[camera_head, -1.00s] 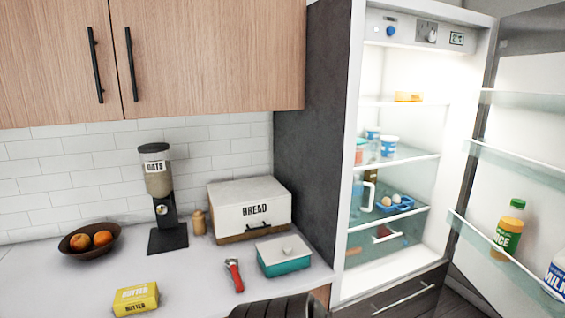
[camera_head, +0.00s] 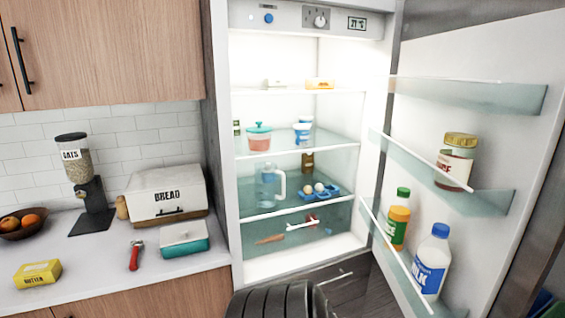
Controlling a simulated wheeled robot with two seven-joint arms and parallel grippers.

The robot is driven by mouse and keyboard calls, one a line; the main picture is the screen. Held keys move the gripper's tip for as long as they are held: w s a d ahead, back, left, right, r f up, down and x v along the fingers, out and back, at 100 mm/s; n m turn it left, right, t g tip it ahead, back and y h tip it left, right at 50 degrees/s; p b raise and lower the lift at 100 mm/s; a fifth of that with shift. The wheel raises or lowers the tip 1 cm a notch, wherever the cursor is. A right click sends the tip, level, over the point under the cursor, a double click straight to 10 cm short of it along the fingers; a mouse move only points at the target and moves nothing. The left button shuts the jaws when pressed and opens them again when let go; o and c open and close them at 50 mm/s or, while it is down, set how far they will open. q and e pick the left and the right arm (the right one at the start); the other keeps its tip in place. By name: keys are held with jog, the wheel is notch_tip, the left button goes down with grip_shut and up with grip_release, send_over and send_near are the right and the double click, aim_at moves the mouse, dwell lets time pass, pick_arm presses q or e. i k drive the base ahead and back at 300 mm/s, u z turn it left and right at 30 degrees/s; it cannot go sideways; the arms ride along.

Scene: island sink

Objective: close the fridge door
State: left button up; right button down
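The fridge (camera_head: 240,210) stands open in the middle of the head view, its lit shelves facing me. Its door (camera_head: 520,130) is swung wide open to the right, with the inner side showing. The door racks hold a jar with a yellow lid (camera_head: 457,160), a juice bottle (camera_head: 398,222) and a milk bottle (camera_head: 432,262). Neither of my grippers shows in this view, so their state is hidden.
A counter (camera_head: 90,265) on the left carries a bread box (camera_head: 165,195), an oats dispenser (camera_head: 85,180), a butter pack (camera_head: 37,274), a teal-and-white box (camera_head: 185,240) and a red-handled tool (camera_head: 135,255). A dark rounded object (camera_head: 275,302) is at the bottom centre.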

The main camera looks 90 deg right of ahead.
aim_at(493, 72)
jog(key=k, duration=1.7)
jog(key=z, duration=2.6)
jog(key=i, duration=0.5)
jog(key=z, duration=0.05)
jog(key=k, duration=0.5)
jog(key=u, duration=0.45)
jog(key=i, duration=0.3)
jog(key=z, duration=0.05)
